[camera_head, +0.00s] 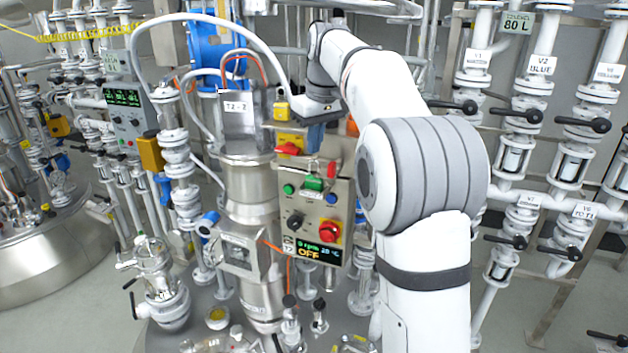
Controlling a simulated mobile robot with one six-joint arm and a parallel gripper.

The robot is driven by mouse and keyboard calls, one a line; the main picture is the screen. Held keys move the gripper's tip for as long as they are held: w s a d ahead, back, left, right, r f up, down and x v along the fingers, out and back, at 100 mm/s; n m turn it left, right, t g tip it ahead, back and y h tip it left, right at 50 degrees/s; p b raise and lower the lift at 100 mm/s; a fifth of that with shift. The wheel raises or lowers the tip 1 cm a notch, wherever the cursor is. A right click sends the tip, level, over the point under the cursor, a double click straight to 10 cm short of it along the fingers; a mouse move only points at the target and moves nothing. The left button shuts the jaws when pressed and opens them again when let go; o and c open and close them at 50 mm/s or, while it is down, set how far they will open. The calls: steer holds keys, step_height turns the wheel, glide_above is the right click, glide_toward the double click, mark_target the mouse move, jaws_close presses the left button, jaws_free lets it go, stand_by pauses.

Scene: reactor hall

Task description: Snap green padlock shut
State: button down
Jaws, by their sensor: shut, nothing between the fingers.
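The green padlock (313,183) is a small green block on the upper part of the grey control box, between a green button and a blue button. Its shackle is too small to make out, so I cannot tell whether it is open or shut. My gripper (315,138) is at the end of my white arm, just above the control box. It is shut and empty, above the padlock and apart from it. Its fingertips are small and partly hidden. A red-and-yellow switch (290,148) sits to the left of my gripper.
The control box (343,205) also carries a black knob (295,221), a red stop button (330,231) and a display reading OFF (316,251). A steel column labelled T2-2 (238,120) stands close on the left. Valve pipes (512,150) stand on the right, behind my arm.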

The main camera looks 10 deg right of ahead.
steer(key=shift+f+b, duration=0.9)
steer(key=shift+f, duration=0.55)
step_height(320, 180, up, 6)
steer(key=p, duration=0.6)
steer(key=shift+r, duration=0.1)
steer(key=shift+s, duration=0.1)
stand_by(0.4)
steer(key=s+f+m+b, duration=0.1)
steer(key=s+f, duration=0.6)
steer(key=s, duration=0.4)
steer(key=s+f+m+t+b, duration=0.1)
steer(key=s+f+m+b, duration=0.1)
steer(key=s+f, duration=0.5)
steer(key=s+f+m+h+b, duration=0.1)
steer(key=s+f, duration=0.6)
steer(key=s, duration=0.8)
steer(key=shift+f+m+b, duration=0.25)
steer(key=shift+m+b, duration=0.15)
steer(key=shift+m, duration=0.2)
